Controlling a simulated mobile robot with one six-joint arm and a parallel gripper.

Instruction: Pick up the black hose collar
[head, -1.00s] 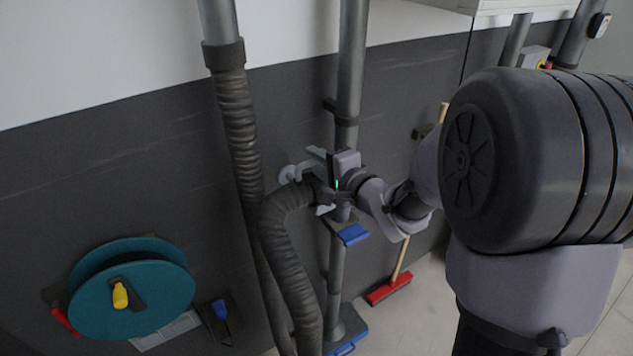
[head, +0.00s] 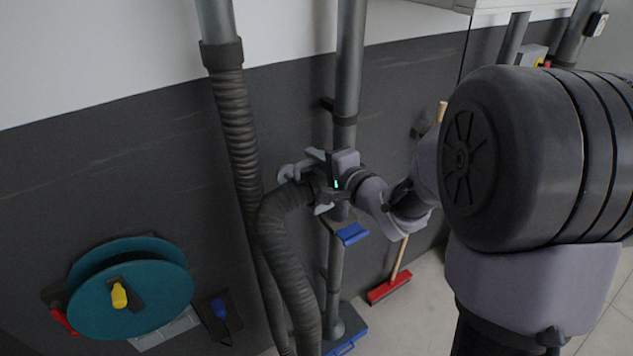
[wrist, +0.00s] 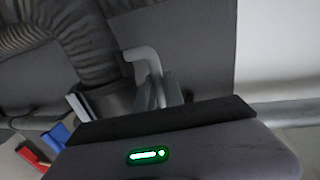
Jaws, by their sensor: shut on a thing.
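The black hose collar (head: 310,181) sits at the upper end of the thick ribbed grey hose (head: 290,250), in the middle of the head view. My gripper (head: 319,182) is at this end, with its light fingers above and below the collar, shut on it. My wrist and fingers partly hide the collar in the head view. In the wrist view the collar (wrist: 112,98) is a dark ring at the hose end, beside the finger pieces.
A vertical grey pipe (head: 348,75) stands just behind my gripper. Another pipe with a hose (head: 238,125) hangs to the left. A teal reel (head: 130,290) is at lower left. A red broom (head: 389,287) stands at the wall. Floor is clear at lower right.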

